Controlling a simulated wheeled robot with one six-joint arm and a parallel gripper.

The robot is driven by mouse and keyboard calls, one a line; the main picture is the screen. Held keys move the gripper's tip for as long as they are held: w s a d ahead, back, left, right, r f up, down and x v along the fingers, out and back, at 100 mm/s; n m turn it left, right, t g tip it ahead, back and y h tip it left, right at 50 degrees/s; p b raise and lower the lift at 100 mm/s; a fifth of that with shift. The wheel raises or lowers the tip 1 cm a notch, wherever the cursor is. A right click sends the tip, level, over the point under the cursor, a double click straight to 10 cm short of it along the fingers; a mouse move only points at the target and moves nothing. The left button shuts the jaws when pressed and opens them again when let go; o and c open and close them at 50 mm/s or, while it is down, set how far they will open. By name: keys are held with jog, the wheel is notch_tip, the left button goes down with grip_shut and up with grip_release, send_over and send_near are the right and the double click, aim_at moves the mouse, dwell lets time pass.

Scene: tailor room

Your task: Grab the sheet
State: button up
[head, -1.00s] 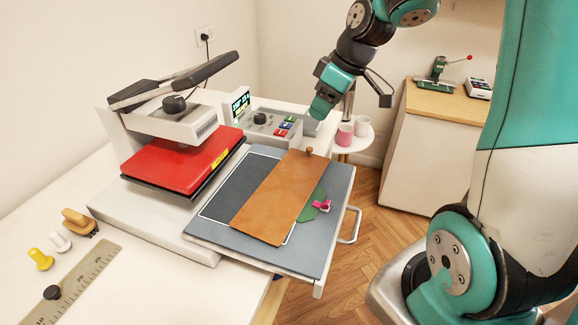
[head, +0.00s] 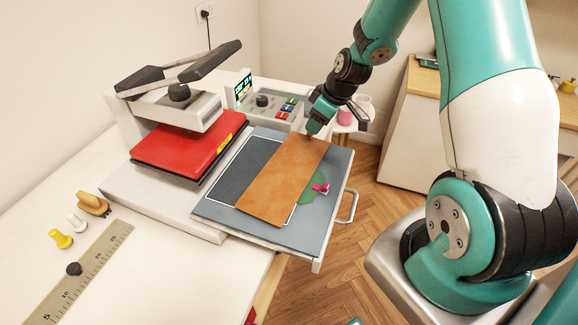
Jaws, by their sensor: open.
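The sheet (head: 283,185) is a flat brown rectangle lying at a slant on the grey pull-out tray (head: 262,229) of the heat press. It covers part of a dark panel with a white outline and part of a green piece (head: 309,192). A small knob stood at its far end earlier; my gripper now hides most of it. My gripper (head: 310,131) points down at that far end, at or just above the knob. Its jaws are open; the fingertips are too small to tell whether they touch the knob.
The red press plate (head: 180,150) with its dark lever (head: 190,68) stands left of the tray. A control box (head: 270,104) is behind the tray. A ruler (head: 90,268) and small handled tools lie at front left.

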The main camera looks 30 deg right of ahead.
jog(key=shift+p+x, duration=0.95)
jog(key=shift+x, duration=1.35)
jog(key=shift+d, duration=0.15)
grip_shut()
